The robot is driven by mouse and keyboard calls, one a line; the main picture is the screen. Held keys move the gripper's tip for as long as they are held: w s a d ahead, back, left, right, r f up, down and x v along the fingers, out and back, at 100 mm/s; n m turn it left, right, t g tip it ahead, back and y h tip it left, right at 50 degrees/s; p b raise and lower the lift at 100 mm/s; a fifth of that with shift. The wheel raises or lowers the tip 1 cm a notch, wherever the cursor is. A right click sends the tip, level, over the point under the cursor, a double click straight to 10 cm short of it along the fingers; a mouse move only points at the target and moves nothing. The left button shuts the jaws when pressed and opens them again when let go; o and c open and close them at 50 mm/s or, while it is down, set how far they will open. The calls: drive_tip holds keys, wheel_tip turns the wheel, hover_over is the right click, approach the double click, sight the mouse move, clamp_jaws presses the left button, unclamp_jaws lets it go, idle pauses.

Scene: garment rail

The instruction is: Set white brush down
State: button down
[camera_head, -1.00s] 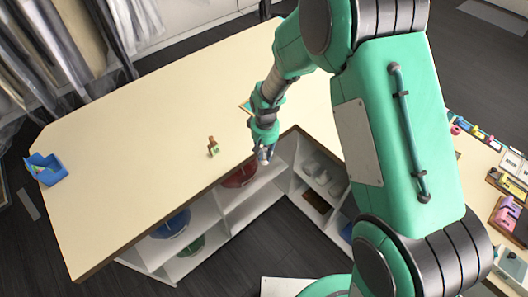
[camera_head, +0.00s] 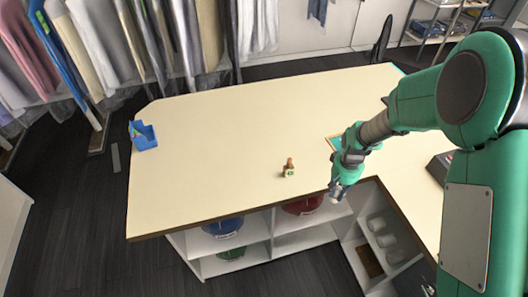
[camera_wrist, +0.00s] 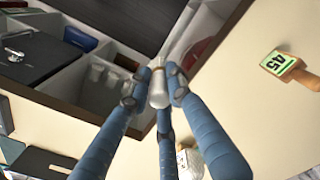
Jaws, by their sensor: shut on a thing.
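My gripper (camera_head: 338,190) is over the front edge of the cream counter (camera_head: 215,125), near its inner corner. In the wrist view my gripper (camera_wrist: 158,88) has its blue fingers closed around a pale, whitish cylindrical piece (camera_wrist: 158,96), which appears to be the white brush. The rest of its shape is hard to make out against the shelving behind. In the head view only a small pale tip (camera_head: 334,198) shows at the fingertips. The gripper is off the counter top, with shelves below it.
Much of the counter is bare. Shelves below hold red and blue bowls (camera_head: 222,227).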

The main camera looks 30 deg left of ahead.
wheel_tip(320, 180, up, 10)
drive_tip(key=shift+f, duration=0.1)
drive_tip(key=shift+a+r, duration=0.2)
drive_tip(key=shift+a, duration=0.1)
drive_tip(key=w+a+p, duration=0.1)
drive_tip(key=w+a, duration=0.1)
drive_tip(key=a, duration=3.1)
wheel_tip(320, 180, down, 11)
drive_tip(key=shift+n, duration=0.4)
drive_tip(key=shift+w+a+f+p, duration=0.25)
drive_tip(key=shift+w+a+p, duration=0.05)
drive_tip(key=shift+w+a, duration=1.6)
drive_tip(key=shift+w+a+f+p, duration=0.25)
drive_tip(key=shift+w+a+f, duration=0.05)
drive_tip(key=shift+w+a, duration=1.5)
drive_tip(key=shift+w+a+f+p, duration=0.3)
drive_tip(key=shift+w+a, duration=1.35)
drive_tip(key=shift+w, duration=0.45)
